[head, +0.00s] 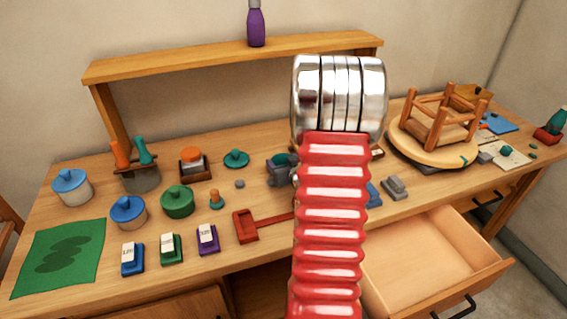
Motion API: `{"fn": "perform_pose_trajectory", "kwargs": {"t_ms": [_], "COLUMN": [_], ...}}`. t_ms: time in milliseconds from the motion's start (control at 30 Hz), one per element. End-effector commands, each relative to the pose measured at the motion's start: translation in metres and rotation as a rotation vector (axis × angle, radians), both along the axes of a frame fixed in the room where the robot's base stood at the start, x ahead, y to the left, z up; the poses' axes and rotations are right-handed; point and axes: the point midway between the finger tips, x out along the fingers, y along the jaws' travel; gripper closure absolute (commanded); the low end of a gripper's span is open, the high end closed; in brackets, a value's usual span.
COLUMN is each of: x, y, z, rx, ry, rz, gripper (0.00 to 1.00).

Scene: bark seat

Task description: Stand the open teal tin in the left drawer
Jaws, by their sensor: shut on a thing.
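The teal tin (287,158) shows as a small teal round shape near the middle of the bench, left of my arm's metal rings. Grey jaw parts of my gripper (281,172) are around it and shut on it. Most of the gripper and the tin's right side are hidden behind my red and chrome arm, so the tin's tilt and height cannot be told. A wooden drawer front (180,306) at the lower left is cut off by the frame's bottom edge. Another drawer (430,262), at the right, stands pulled out and looks empty inside.
A teal knobbed lid (237,158) lies left of the gripper. Lidded blue and green tins (177,201), labelled blocks (170,249) and a red tool (246,226) crowd the left bench. An upturned stool (436,128) stands at the right; a shelf (225,58) runs behind.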

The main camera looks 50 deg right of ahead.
Motion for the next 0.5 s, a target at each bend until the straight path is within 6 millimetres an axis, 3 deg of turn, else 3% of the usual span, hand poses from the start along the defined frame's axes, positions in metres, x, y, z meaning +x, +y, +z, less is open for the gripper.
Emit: {"fn": "perform_pose_trajectory", "kwargs": {"t_ms": [433, 467, 500], "x": [-0.0002, -0.0004, -0.0002], "y": [-0.0005, -0.0004, -0.0004], "z": [-0.0064, -0.0069, -0.0065], "rx": [0.0, 0.0, 0.0], "ry": [0.0, 0.0, 0.0], "rz": [-0.001, -0.001, -0.001], "gripper": [0.63, 0.38, 0.35]}}
